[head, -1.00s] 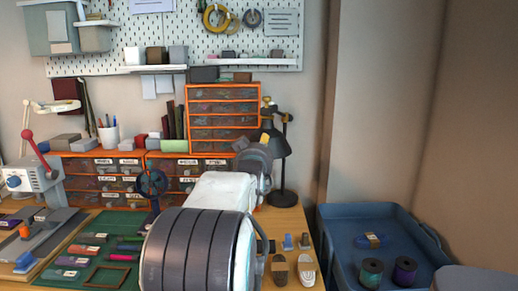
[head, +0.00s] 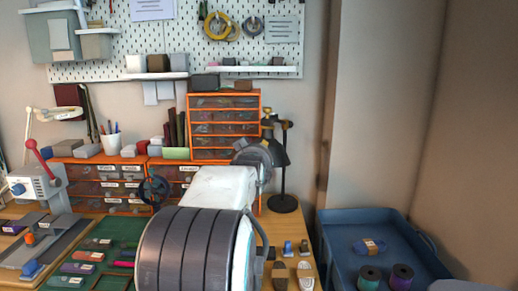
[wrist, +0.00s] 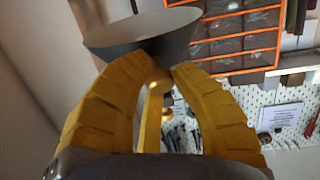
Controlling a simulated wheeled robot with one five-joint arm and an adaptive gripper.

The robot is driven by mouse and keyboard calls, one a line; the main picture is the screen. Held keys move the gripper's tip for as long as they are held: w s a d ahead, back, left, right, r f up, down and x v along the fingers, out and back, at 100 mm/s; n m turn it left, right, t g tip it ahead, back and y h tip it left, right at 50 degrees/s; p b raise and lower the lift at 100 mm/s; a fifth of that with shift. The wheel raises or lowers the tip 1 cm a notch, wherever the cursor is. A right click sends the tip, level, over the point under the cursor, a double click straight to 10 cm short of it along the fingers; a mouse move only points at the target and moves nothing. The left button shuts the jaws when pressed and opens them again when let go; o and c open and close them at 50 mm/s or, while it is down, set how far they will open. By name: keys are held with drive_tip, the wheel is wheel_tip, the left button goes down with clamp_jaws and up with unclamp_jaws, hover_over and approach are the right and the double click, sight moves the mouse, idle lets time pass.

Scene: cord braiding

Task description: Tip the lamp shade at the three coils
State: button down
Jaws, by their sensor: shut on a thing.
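The desk lamp has a dark shade (head: 279,152) on a jointed arm with yellowish joints, above a round base (head: 283,203). My gripper (wrist: 158,72) has two yellow ribbed fingers. In the head view my arm hides the fingers' contact. A yellow coil (head: 213,24), a tan coil (head: 231,30) partly behind it, and a dark grey coil (head: 252,27) hang on the pegboard, above and left of the lamp.
An orange drawer cabinet (head: 225,97) stands left of the lamp, close to the shade. A wall corner is at right. A blue tray (head: 340,216) holds a flat cord bundle (head: 371,246), a teal spool (head: 369,276) and a purple spool (head: 402,277).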

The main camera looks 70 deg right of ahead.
drive_tip(key=shift+a+r+y+p, duration=0.2)
drive_tip(key=shift+r+y+p, duration=0.25)
drive_tip(key=shift+r+p, duration=0.25)
drive_tip(key=shift+a+r+y+p, duration=0.15)
drive_tip(key=shift+r+y+p, duration=0.3)
drive_tip(key=shift+r+p, duration=0.25)
drive_tip(key=shift+a+r+g+y+p, duration=0.1)
drive_tip(key=shift+r+g+y+p, duration=0.05)
drive_tip(key=shift+g+y+p, duration=0.2)
drive_tip(key=c, duration=1)
unclamp_jaws()
drive_tip(key=shift+f, duration=0.2)
drive_tip(key=shift+c, duration=0.2)
drive_tip(key=shift+a, duration=0.1)
drive_tip(key=v, duration=1.1)
drive_tip(key=shift+a+r, duration=0.2)
drive_tip(key=shift+a, duration=0.15)
drive_tip(key=shift+s, duration=0.1)
